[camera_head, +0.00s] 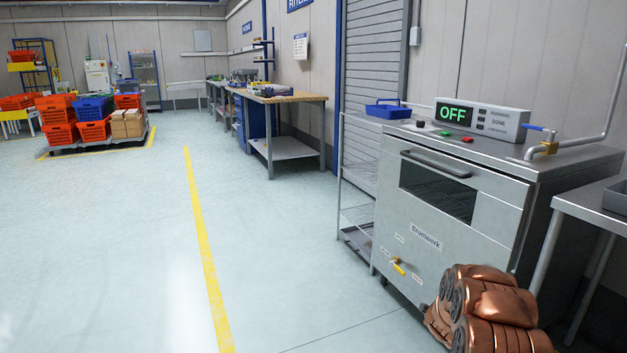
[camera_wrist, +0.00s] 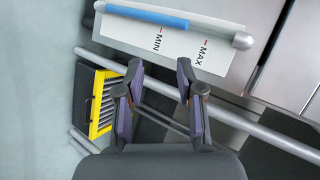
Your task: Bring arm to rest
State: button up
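My gripper (camera_wrist: 158,92) shows in the wrist view with its two dark fingers spread apart and nothing held between them. A grey pipe runs diagonally behind the fingers; I cannot tell how far off it is. My copper-coloured arm shows at the lower right of the head view, in front of the Brunwerk machine (camera_head: 425,245). The gripper itself is hidden or out of frame there.
The wrist view shows a gauge plate (camera_wrist: 209,45) marked MIN and MAX with a blue tube (camera_wrist: 147,15), and a yellow-and-black part (camera_wrist: 103,103). The machine's display (camera_head: 455,115) reads OFF. A steel table (camera_head: 590,207) stands right. Floor (camera_head: 110,240) at left is clear.

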jog(key=a+r+n+y+p, duration=0.6)
jog(key=a+r+n+p, duration=0.1)
jog(key=a+r, duration=1.05)
jog(key=s+a+r+n+g+y+p, duration=0.25)
jog(key=s+a+r+n+p, duration=0.5)
jog(key=s+a+r, duration=0.55)
jog(key=s+a+r+n+g+y+p, duration=0.1)
jog(key=s+a+r+n+g+p, duration=0.2)
jog(key=s+r, duration=0.4)
jog(key=s+a+r+n+y+p, duration=0.1)
jog(key=s+a+r+n+p, duration=0.2)
jog(key=s+r+p, duration=0.5)
jog(key=s+d+r+n+g+h+p, duration=0.1)
jog(key=s+r+n+g+p, duration=0.1)
jog(key=s, duration=1)
jog(key=s+r+n+g+h+p, duration=0.1)
jog(key=s+r, duration=0.4)
jog(key=s, duration=0.7)
jog(key=shift+d+r+n+g+p, duration=0.35)
jog(key=shift+n+g+p, duration=0.3)
jog(key=shift+n, duration=0.6)
